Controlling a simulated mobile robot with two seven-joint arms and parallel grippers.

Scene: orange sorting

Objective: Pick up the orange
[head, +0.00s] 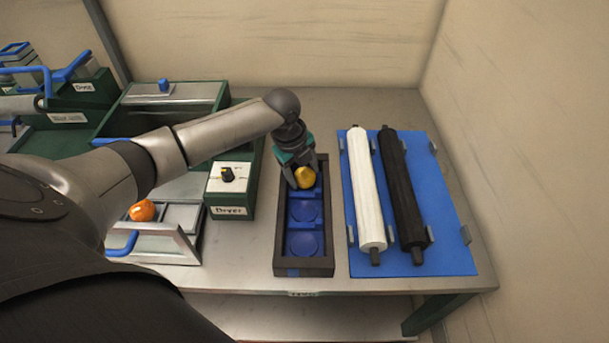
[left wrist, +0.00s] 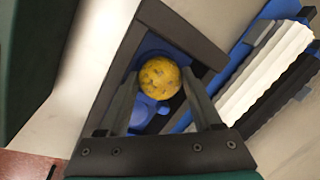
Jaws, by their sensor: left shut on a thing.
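A yellow, dark-spotted round fruit (head: 305,177) is at the far end of a dark tray (head: 283,240) with blue round recesses. My left gripper (head: 300,180) reaches down over that end of the tray and is shut on the yellow fruit. In the left wrist view the fruit (left wrist: 160,78) sits between the two fingertips of the gripper (left wrist: 160,88). I cannot tell whether the fruit touches the tray. An orange fruit (head: 143,210) lies on a metal tray (head: 175,245) at the left, under my left arm. My right gripper does not show.
A blue board (head: 440,205) with a white roller (head: 366,190) and a black roller (head: 402,190) lies right of the dark tray. A green box with a dial (head: 229,190) stands left of it. Green equipment (head: 60,145) fills the back left. Walls close the back and right.

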